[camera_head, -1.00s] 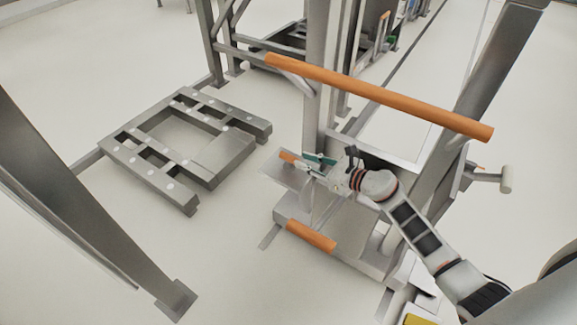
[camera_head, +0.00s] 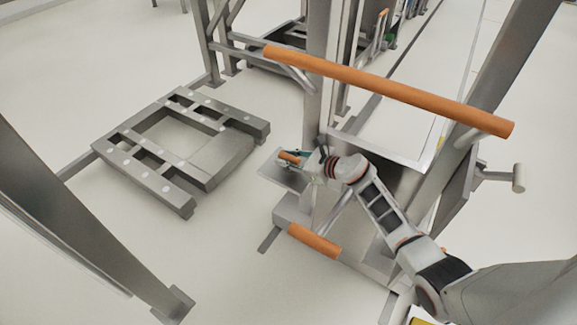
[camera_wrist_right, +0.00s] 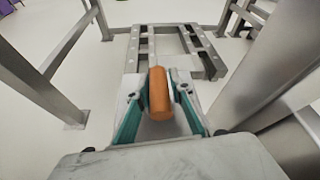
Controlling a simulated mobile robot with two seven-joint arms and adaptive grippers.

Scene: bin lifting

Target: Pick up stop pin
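The stop pin, seen as an orange cylindrical grip (camera_head: 288,157), sits at a small metal plate on the lifter frame in the head view. In the right wrist view the orange grip (camera_wrist_right: 158,95) lies between the teal fingers of my right gripper (camera_wrist_right: 159,84). The fingers stand apart on either side of it, and I see no clear grip on it. In the head view my right gripper (camera_head: 295,158) is around the orange grip, partly hiding it. My left gripper is not in view.
A long orange handlebar (camera_head: 390,88) crosses above my right arm. A lower orange bar (camera_head: 315,241) lies below the gripper. A metal floor frame (camera_head: 150,180) stands left of it. Steel posts (camera_head: 318,70) rise close by. Open floor lies at the lower left.

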